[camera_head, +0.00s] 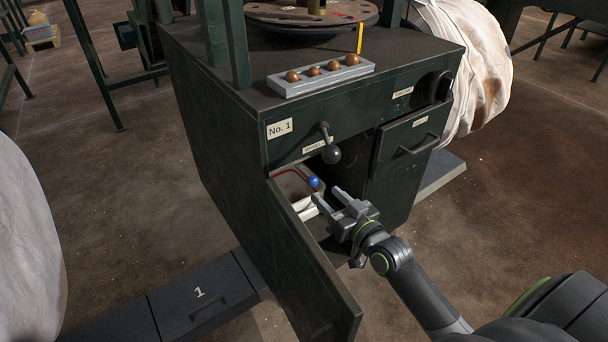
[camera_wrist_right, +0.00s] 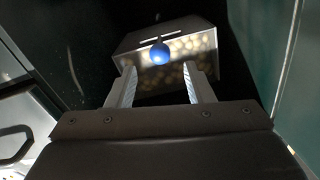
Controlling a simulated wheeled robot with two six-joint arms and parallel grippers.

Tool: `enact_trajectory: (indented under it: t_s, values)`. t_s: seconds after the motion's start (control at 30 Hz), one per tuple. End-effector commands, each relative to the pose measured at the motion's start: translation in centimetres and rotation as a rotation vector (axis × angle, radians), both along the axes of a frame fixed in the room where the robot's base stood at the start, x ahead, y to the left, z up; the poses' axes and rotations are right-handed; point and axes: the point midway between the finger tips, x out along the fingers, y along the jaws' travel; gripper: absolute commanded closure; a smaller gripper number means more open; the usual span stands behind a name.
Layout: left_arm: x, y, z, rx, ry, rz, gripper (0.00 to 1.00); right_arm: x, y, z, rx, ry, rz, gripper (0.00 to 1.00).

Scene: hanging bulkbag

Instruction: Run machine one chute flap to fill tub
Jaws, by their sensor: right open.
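The machine (camera_head: 225,140) is a dark green cabinet labelled No. 1, with its lower left door (camera_head: 315,265) swung open. Inside the opening is a blue ball knob (camera_head: 313,182). In the right wrist view the blue knob (camera_wrist_right: 160,54) sits at the front of a grey metal chute (camera_wrist_right: 135,42) with a slot, and several yellowish pieces show behind it. My right gripper (camera_head: 329,197) is open at the opening, its fingers short of the knob; the right wrist view shows its fingers (camera_wrist_right: 159,88) apart with nothing between. A pale shape (camera_head: 303,204), perhaps the tub, is partly hidden. My left gripper is out of view.
A black ball-ended lever (camera_head: 330,153) hangs above the opening. A grey rack of copper balls (camera_head: 320,77) sits on top. A floor plate marked 1 (camera_head: 200,295) lies left of the open door.

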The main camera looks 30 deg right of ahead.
Motion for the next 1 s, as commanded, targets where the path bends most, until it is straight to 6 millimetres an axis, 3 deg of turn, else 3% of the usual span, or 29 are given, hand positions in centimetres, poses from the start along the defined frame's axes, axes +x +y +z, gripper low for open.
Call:
enact_trajectory:
  t_s: [0.3, 0.5, 0.7, 1.0]
  values:
    - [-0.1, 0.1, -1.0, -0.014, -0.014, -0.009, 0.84, 6.1, 0.9, -0.2, -0.001, -0.001, 0.0, 0.53]
    - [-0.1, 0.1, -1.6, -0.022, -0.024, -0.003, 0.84, 9.0, 1.3, -0.2, 0.001, -0.001, 0.0, 0.53]
    - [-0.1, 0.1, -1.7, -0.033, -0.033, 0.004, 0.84, 10.3, 1.5, -0.1, 0.0, 0.001, -0.001, 0.53]
    - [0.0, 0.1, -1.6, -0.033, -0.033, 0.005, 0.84, 10.5, 1.5, -0.1, -0.001, 0.001, -0.001, 0.53]
